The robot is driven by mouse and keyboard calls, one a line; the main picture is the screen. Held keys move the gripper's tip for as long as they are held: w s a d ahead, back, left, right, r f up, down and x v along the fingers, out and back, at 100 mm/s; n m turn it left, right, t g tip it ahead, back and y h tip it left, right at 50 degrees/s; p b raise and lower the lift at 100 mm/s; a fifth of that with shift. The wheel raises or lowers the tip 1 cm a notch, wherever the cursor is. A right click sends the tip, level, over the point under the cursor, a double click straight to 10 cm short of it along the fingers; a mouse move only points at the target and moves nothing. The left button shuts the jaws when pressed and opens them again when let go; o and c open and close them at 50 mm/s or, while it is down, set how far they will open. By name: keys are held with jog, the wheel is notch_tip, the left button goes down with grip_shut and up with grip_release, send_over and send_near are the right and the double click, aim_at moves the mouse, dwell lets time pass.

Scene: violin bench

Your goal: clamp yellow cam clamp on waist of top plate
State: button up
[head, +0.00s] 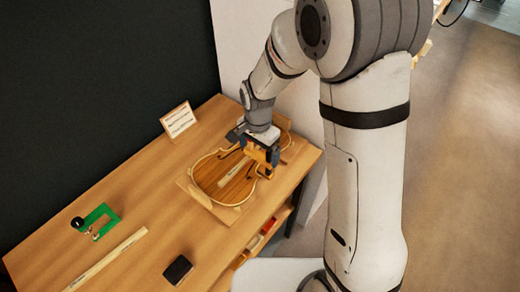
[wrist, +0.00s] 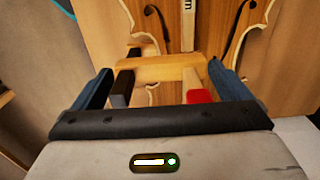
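The top plate (head: 222,178) is a violin-shaped wooden plate lying on a pale board on the bench. Its f-holes show in the wrist view, where the plate (wrist: 213,42) fills the upper part. The yellow cam clamp (head: 262,155) is at the plate's waist, on the right side. In the wrist view the clamp's yellow bar (wrist: 160,69) spans between my two dark blue fingers, with a dark piece at left and a red-tipped piece at right. My gripper (wrist: 160,86) appears shut on the clamp. I cannot tell whether the clamp's jaws touch the plate.
A pale wooden strip (head: 107,258) and a black block (head: 178,269) lie near the front. A small sign (head: 178,120) stands at the back. A dark wall (head: 90,90) borders the bench.

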aim_at(260, 156)
jog(key=shift+r, duration=3.9)
jog(key=s+d+r+n+t, duration=0.1)
jog(key=s+d+r+n, duration=0.1)
jog(key=s+d, duration=0.3)
jog(key=s+d+r+n+t, duration=0.1)
jog(key=s+d+r+n, duration=0.2)
jog(key=s+d+r, duration=0.1)
jog(key=s+d+r+n+t, duration=0.1)
jog(key=s+d+r+n, duration=0.1)
jog(key=s+d, duration=0.4)
jog(key=shift+s+d+r, duration=0.15)
jog(key=shift+d+r, duration=0.15)
jog(key=shift+d, duration=0.2)
jog(key=shift+s+d+r, duration=0.15)
jog(key=shift+d+r, duration=0.15)
jog(key=shift+d, duration=0.15)
